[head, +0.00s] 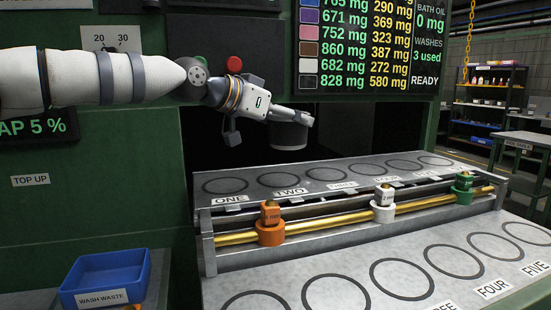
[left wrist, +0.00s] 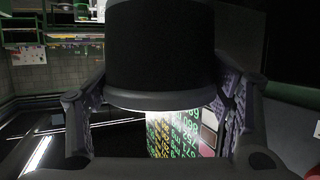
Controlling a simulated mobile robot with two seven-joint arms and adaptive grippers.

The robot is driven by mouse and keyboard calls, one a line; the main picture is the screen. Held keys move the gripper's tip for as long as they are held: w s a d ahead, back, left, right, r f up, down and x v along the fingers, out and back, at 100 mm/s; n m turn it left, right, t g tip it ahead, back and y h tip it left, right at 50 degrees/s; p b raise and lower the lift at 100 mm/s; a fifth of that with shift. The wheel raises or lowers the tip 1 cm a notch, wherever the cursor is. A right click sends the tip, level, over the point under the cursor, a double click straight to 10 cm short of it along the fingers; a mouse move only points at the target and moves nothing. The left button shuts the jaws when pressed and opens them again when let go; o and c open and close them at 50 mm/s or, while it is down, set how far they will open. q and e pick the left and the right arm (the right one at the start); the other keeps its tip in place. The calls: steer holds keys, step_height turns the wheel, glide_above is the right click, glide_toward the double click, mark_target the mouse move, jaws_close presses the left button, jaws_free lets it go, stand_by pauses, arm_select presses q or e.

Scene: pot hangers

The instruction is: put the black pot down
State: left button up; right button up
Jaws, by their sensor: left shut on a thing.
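The black pot (head: 289,137) hangs in the air in front of a dark opening, near the back edge of the grey ledge (head: 250,168). My left gripper (head: 298,116) is shut on the pot, close to its top. In the left wrist view the pot (left wrist: 160,45) fills the upper middle, with one finger on each side. The ledge has a row of ringed places, the nearer ones labelled ONE and TWO. Its rings look empty. The gap between pot and ledge is hard to judge. My right gripper is in neither view.
A brass rail (head: 340,222) in front of the ledge carries an orange holder (head: 271,233), a white holder (head: 383,212) and a green holder (head: 463,195). A lower front counter (head: 330,255) has empty rings. A blue WASH WASTE bin (head: 105,278) stands at lower left.

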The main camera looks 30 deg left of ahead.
arm_select(q)
steer(key=w+a+f, duration=0.1)
steer(key=f, duration=0.1)
steer(key=w+a+f, duration=0.1)
steer(key=f, duration=0.1)
steer(key=w+a+f, duration=0.2)
steer(key=shift+a+f+b, duration=0.2)
steer(key=shift+f+b, duration=0.1)
steer(key=shift+b, duration=0.1)
step_height(320, 180, down, 3)
steer(key=shift+w+a, duration=0.1)
steer(key=shift+a, duration=0.05)
steer(key=shift+r, duration=0.1)
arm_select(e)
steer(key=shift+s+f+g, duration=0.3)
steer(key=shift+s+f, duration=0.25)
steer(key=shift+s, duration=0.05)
arm_select(q)
steer(key=o, duration=1.3)
steer(key=shift+f, duration=0.2)
